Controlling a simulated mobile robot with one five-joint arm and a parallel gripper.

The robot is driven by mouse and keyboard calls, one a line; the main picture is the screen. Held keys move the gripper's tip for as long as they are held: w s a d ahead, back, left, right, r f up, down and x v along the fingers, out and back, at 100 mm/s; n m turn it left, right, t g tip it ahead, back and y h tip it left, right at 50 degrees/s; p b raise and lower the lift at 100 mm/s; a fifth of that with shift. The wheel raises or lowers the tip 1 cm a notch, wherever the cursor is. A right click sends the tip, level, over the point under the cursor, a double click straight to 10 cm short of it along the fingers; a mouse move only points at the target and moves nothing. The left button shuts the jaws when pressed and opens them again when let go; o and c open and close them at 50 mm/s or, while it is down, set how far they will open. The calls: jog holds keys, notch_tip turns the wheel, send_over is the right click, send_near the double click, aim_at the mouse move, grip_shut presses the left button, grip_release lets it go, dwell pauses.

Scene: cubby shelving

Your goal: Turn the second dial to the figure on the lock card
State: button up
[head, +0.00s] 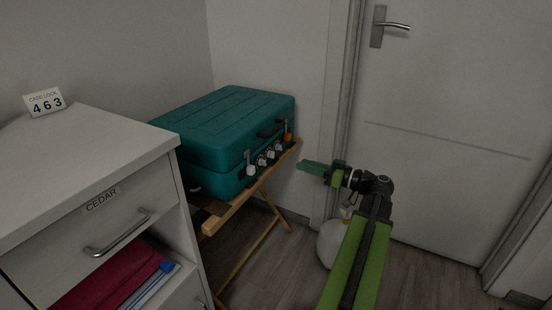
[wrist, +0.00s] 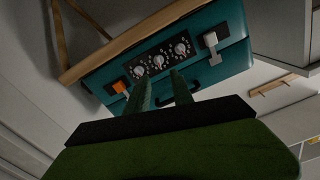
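The lock card (head: 44,103) on the cabinet top reads 4 6 3, so its second figure is 6. A teal case (head: 220,130) has a row of three dials on its front; the middle dial (wrist: 158,60) shows in the wrist view between the other two (wrist: 138,71) (wrist: 180,49). The dial settings are too small to read. My gripper (head: 304,165) is to the right of the case front, apart from it. In the wrist view its two fingers (wrist: 158,88) are spread, with nothing between them, pointing toward the dials.
The case rests on a wooden folding stand (head: 236,208). An orange piece (wrist: 119,87) and a metal latch (wrist: 211,42) flank the dials. A white cabinet (head: 130,150) labelled CEDAR stands left; a door (head: 450,100) is at right. A pale bag (head: 328,243) sits on the floor.

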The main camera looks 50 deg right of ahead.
aim_at(271, 155)
jog(key=x, duration=1.1)
jog(key=shift+w+d, duration=0.1)
jog(key=shift+w, duration=0.05)
